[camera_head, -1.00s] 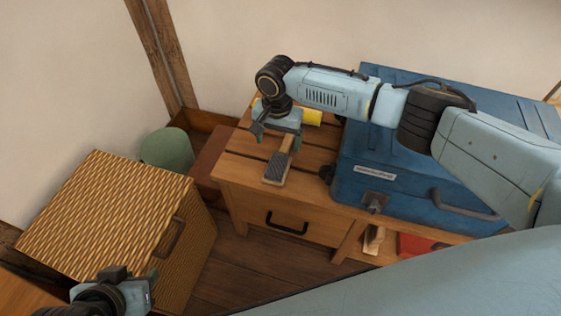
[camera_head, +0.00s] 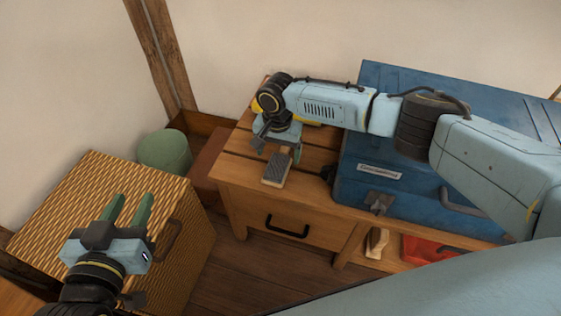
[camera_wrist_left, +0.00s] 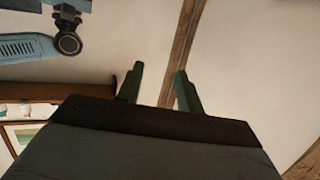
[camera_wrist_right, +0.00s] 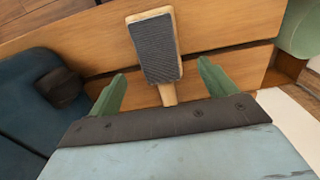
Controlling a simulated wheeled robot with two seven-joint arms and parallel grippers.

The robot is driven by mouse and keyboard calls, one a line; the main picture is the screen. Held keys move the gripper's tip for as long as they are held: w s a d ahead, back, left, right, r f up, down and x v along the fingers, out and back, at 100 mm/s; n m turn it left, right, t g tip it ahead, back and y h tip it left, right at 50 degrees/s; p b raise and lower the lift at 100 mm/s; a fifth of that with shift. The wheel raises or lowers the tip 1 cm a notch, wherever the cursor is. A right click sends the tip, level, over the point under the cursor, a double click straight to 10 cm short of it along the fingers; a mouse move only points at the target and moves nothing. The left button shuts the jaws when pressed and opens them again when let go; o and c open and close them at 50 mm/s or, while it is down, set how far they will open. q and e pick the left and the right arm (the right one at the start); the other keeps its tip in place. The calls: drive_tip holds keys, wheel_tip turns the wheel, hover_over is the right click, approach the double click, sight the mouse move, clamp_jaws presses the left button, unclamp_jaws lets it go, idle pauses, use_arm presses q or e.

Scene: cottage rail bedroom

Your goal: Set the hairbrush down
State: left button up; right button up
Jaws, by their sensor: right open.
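The hairbrush (camera_head: 276,169), with a dark bristle pad and wooden handle, lies on the slatted wooden nightstand top (camera_head: 237,172) near its front edge. My right gripper (camera_head: 284,150) is low over the nightstand at the handle end. In the right wrist view the handle of the brush (camera_wrist_right: 156,48) runs between the open fingers (camera_wrist_right: 162,78), with a gap on each side. The handle's end is hidden behind the gripper body. My left gripper (camera_head: 130,208) is open and empty above the wicker box (camera_head: 85,190).
A blue case (camera_head: 400,185) stands right of the nightstand, close to my right arm. A green rounded object (camera_head: 165,150) sits behind the wicker box. A red item (camera_head: 425,249) lies on a low shelf. Wooden floor (camera_head: 240,260) is clear between box and nightstand.

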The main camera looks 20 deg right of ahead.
sight(278, 162)
wheel_tip(278, 162, down, 4)
drive_tip(key=shift+r+b, duration=0.25)
drive_tip(key=shift+b, duration=0.9)
use_arm(q)
wheel_tip(278, 162, up, 11)
drive_tip(key=d+t+h, duration=0.1)
drive_tip(key=t+h, duration=0.1)
drive_tip(key=t, duration=0.5)
drive_tip(key=shift+s+d+f+h, duration=0.2)
drive_tip(key=shift+s+d+h, duration=0.2)
use_arm(e)
drive_tip(key=shift+f, duration=0.15)
drive_tip(key=c, duration=1.2)
use_arm(q)
drive_tip(key=shift+w+f, duration=0.1)
use_arm(e)
drive_tip(key=shift+c, duration=0.2)
